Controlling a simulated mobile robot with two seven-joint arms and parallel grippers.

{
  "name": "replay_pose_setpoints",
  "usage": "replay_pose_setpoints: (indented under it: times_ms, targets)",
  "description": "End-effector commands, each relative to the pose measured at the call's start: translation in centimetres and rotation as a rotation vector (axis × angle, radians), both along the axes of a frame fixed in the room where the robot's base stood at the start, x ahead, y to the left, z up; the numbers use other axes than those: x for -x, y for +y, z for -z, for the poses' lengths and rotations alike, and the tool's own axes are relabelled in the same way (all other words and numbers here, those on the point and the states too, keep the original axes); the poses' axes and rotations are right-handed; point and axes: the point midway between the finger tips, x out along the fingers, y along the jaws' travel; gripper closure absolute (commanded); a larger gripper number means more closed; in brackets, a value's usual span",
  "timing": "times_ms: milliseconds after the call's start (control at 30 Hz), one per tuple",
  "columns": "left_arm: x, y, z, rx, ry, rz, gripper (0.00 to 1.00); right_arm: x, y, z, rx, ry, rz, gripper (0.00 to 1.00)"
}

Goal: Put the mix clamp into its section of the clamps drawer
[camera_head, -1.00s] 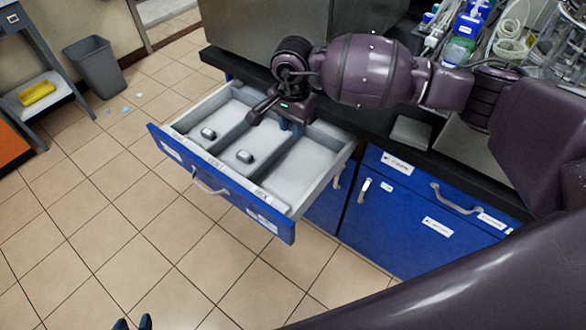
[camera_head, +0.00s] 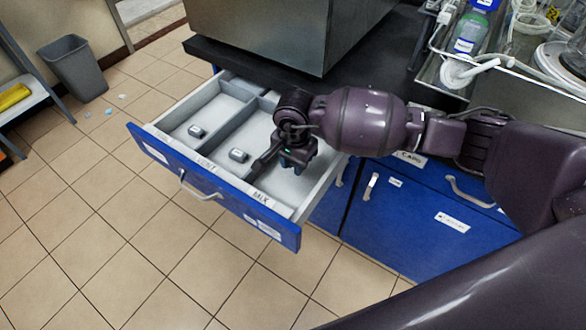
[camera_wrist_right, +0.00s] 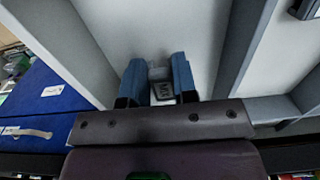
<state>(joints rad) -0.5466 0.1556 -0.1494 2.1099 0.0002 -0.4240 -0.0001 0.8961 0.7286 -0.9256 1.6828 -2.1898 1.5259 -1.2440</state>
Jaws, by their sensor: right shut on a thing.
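The clamps drawer (camera_head: 215,212) is blue, pulled open, and divided into grey sections. Its front edge has labels, and the rightmost section (camera_head: 288,186) lies behind one reading MIX. My right gripper (camera_head: 297,161) hangs over that section, pointing down. In the right wrist view, its two blue fingers (camera_wrist_right: 159,82) are closed on a small grey mix clamp (camera_wrist_right: 161,90) with a dark lettered label. The section's pale floor and side walls surround it there. Whether the clamp touches the floor is unclear. In the head view the gripper hides the clamp. My left gripper is out of view.
One small clamp (camera_head: 196,131) lies in the left section and another (camera_head: 238,155) in the middle section. Low dividers separate the sections. The dark worktop (camera_head: 392,88) overhangs behind the drawer. Closed blue cabinets (camera_head: 412,218) stand to the right.

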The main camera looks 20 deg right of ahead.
Motion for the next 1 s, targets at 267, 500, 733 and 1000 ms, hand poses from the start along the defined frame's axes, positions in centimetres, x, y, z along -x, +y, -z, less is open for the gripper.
replay_pose_setpoints:
  times_ms: [267,500,733,1000]
  targets:
    - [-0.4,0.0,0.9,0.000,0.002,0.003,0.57,0.3,0.3,3.4,0.000,0.004,-0.009,0.99]
    - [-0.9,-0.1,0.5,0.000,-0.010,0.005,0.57,0.3,0.3,3.2,0.000,0.001,-0.009,0.99]
    - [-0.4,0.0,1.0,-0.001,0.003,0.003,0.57,0.3,0.3,3.5,0.000,0.001,-0.008,0.57]
    - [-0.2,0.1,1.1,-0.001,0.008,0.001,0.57,0.3,0.3,3.5,0.000,0.001,-0.008,0.48]
